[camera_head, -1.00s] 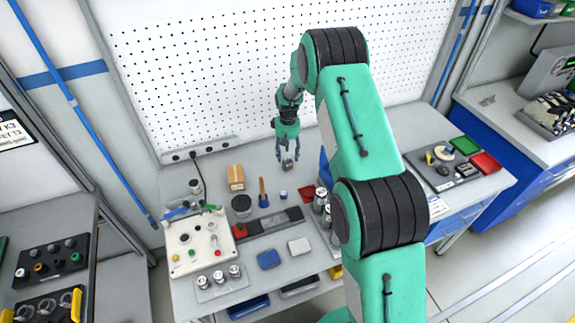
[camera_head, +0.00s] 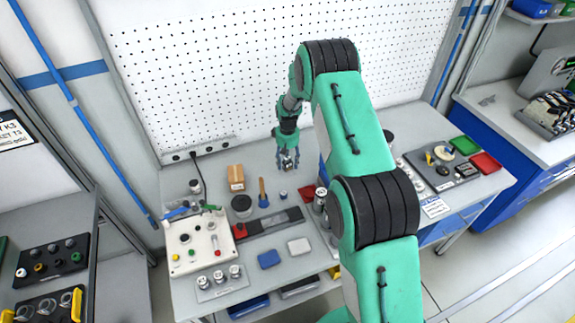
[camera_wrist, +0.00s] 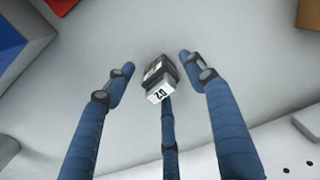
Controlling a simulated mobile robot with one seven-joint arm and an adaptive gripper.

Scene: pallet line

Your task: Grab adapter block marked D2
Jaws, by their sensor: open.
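The adapter block marked D2 (camera_wrist: 160,94) is a small dark grey block with a white label, standing on the light grey bench top. In the wrist view it lies between the spread blue fingers of my gripper (camera_wrist: 155,70), with visible gaps to the left and right fingers. A third finger reaches up from below, its tip close to the block's labelled side; I cannot tell whether it touches. In the head view my gripper (camera_head: 288,166) is low over the bench near the pegboard, and its fingers partly hide the block.
A cardboard box (camera_head: 235,177) and a wooden-handled brush (camera_head: 263,193) stand to the left. A red piece (camera_head: 307,193) and metal cylinders (camera_head: 320,200) are in front to the right. The pegboard (camera_head: 215,75) rises behind. Bench close around the block is clear.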

